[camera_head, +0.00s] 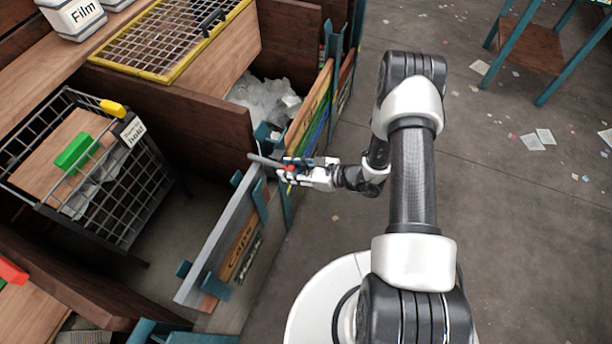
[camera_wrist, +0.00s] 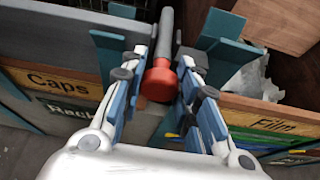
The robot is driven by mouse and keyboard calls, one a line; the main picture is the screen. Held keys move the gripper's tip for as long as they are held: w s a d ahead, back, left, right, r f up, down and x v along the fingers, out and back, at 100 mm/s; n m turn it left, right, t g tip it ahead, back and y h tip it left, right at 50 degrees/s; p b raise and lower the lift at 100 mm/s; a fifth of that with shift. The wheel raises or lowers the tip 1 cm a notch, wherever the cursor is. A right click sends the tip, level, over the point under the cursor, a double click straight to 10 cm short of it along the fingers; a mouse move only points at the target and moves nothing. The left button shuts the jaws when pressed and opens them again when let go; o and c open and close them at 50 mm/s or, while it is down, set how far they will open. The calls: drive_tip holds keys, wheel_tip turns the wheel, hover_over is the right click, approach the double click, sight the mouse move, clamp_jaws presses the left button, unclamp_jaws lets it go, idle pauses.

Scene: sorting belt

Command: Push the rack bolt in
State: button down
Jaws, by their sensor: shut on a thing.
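The rack bolt is a grey rod (camera_wrist: 166,35) with a red knob (camera_wrist: 158,84), lying between the fingers in the wrist view. In the head view its grey end (camera_head: 262,160) sticks out to the left past the fingers, beside the top of a teal post. My gripper (camera_head: 291,168) is shut on the bolt near the red knob; in the wrist view my gripper (camera_wrist: 162,72) has one finger on each side of it. Below the bolt is the grey-topped panel (camera_head: 215,240) with the "Caps" and "Rack" signs. The fingers partly cover the bolt, and its seat is hard to make out.
A "Film" bin front (camera_wrist: 262,120) adjoins on the right in the wrist view, with clear plastic (camera_head: 268,97) behind it. A wire cart (camera_head: 130,205) with a green block (camera_head: 76,152) stands left. The floor (camera_head: 510,220) right of my arm is mostly open.

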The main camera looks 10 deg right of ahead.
drive_tip(key=shift+w+a, duration=0.15)
drive_tip(key=c, duration=1.2)
unclamp_jaws()
drive_tip(key=shift+a, duration=0.1)
drive_tip(key=v, duration=1.2)
drive_tip(key=shift+f, duration=0.1)
